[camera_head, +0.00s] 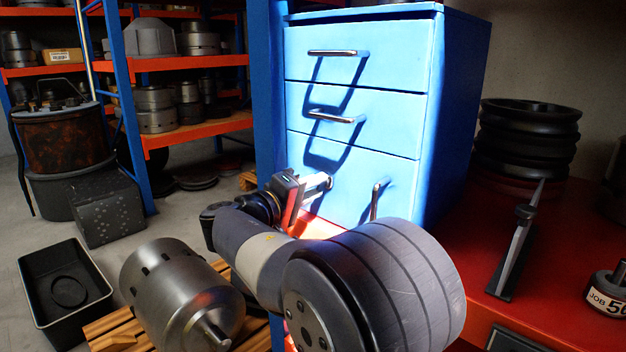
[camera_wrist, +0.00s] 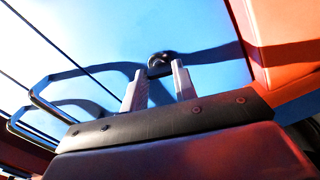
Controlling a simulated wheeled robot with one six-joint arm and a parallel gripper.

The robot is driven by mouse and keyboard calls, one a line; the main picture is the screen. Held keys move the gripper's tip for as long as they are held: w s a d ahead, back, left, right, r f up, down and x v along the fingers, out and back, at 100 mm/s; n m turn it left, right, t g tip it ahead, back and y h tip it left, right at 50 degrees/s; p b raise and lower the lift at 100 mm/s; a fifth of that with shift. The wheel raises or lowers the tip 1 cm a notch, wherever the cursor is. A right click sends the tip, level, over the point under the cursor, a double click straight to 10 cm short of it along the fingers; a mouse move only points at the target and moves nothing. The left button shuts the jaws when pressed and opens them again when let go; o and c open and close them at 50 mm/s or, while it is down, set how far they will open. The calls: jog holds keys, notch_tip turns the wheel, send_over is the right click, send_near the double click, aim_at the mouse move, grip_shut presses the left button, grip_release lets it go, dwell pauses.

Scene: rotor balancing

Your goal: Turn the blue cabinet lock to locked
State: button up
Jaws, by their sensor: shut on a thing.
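The blue cabinet (camera_head: 340,70) stands on the red bench, with two drawers above a door. My gripper (camera_head: 323,183) is at the lower left of its front face. In the wrist view the two pale fingers of my gripper (camera_wrist: 159,78) close around the small dark lock (camera_wrist: 160,62) on the blue front. They are shut on its knob. The lock is hidden behind the gripper in the head view. I cannot tell which way the lock is turned.
Metal handles (camera_wrist: 40,105) stick out from the cabinet front beside my gripper. The door handle (camera_head: 377,198) is right of it. A balancing stand (camera_head: 515,245) and stacked black wheels (camera_head: 527,138) are on the red bench (camera_head: 465,215). A metal rotor (camera_head: 175,290) lies at lower left.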

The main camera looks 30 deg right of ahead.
jog(key=shift+n+p, duration=1.25)
jog(key=shift+n, duration=0.65)
jog(key=o, duration=1)
jog(key=p+v, duration=0.1)
jog(key=v, duration=0.9)
jog(key=shift+a, duration=0.4)
jog(key=shift+s, duration=0.15)
